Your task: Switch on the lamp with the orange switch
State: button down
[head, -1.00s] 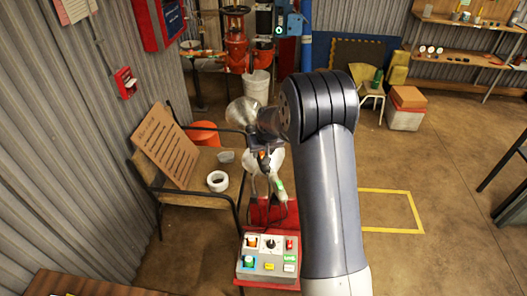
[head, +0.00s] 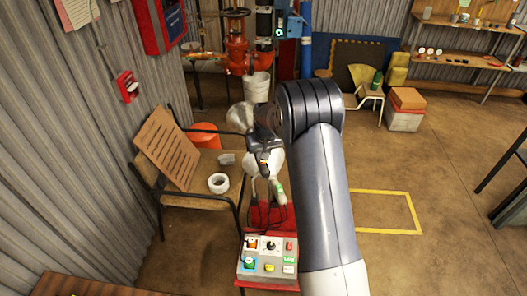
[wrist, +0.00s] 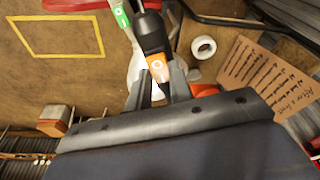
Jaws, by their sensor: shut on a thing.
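A black lamp handle (wrist: 151,36) with an orange switch (wrist: 159,68) shows between the fingers of my gripper (wrist: 160,90) in the wrist view. My gripper (head: 262,142) is shut on this handle near the orange switch. A white rounded part (head: 271,162) shows just below the gripper in the head view. A metal cone-shaped shade (head: 240,117) is left of it. I cannot tell whether the lamp is lit. The orange switch is hidden in the head view. Another handle with a green switch (wrist: 119,14) is beside the black one, also seen in the head view (head: 280,189).
A control box (head: 278,268) with coloured buttons stands on a red surface below. Floor inside the yellow outline (head: 380,212) is clear.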

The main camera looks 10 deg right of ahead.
jog(key=shift+w+g+p, duration=0.35)
jog(key=shift+g+p, duration=0.75)
jog(key=shift+g, duration=0.2)
jog(key=c, duration=1.3)
grip_release()
jog(key=shift+r, duration=0.1)
notch_tip(320, 180, up, 11)
jog(key=shift+f+b, duration=0.2)
jog(key=shift+b, duration=0.8)
jog(key=shift+f, duration=0.1)
